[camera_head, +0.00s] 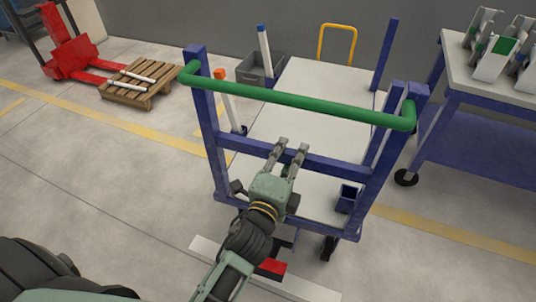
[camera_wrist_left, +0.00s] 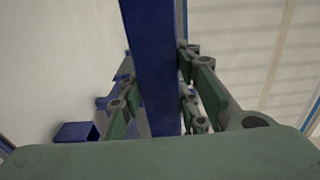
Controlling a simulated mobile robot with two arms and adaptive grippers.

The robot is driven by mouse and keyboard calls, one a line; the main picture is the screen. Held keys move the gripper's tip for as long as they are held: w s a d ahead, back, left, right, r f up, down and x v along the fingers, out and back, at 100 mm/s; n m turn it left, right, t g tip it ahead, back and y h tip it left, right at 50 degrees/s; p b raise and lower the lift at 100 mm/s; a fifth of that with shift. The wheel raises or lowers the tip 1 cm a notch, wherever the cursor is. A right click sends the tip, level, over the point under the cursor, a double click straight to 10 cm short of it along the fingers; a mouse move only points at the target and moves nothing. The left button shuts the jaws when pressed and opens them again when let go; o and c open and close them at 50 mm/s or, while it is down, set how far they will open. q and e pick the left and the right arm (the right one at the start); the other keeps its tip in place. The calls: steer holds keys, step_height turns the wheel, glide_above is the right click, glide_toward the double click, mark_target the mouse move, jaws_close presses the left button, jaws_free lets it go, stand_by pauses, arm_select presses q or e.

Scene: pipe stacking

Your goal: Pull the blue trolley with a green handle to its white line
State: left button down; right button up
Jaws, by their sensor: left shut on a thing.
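The blue trolley (camera_head: 371,200) stands in front of me, with a green handle (camera_head: 300,104) across its top and pale shelves (camera_head: 305,115). My left gripper (camera_head: 292,147) is shut on the blue crossbar (camera_head: 335,167) below the green handle. In the left wrist view the crossbar (camera_wrist_left: 152,70) runs between the two fingers. The white line (camera_head: 308,288) lies on the floor on the near side of the trolley, partly hidden by my left arm. My right gripper is not in view.
A workbench (camera_head: 470,82) with grey and green parts stands close at the right. A grey bin (camera_head: 252,72) and a yellow-handled cart (camera_head: 337,32) are behind the trolley. A wooden pallet (camera_head: 140,90) and red pallet jack (camera_head: 72,58) are at upper left. The floor at left is clear.

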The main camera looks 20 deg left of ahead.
arm_select(q)
steer(key=shift+r, duration=0.2)
steer(key=c, duration=1.7)
jaws_free()
steer(key=shift+a, duration=0.1)
steer(key=o, duration=0.4)
steer(key=shift+s+f, duration=0.1)
steer(key=shift+c, duration=0.2)
steer(key=shift+o, duration=0.7)
steer(key=shift+f, duration=0.15)
steer(key=shift+s+f, duration=0.1)
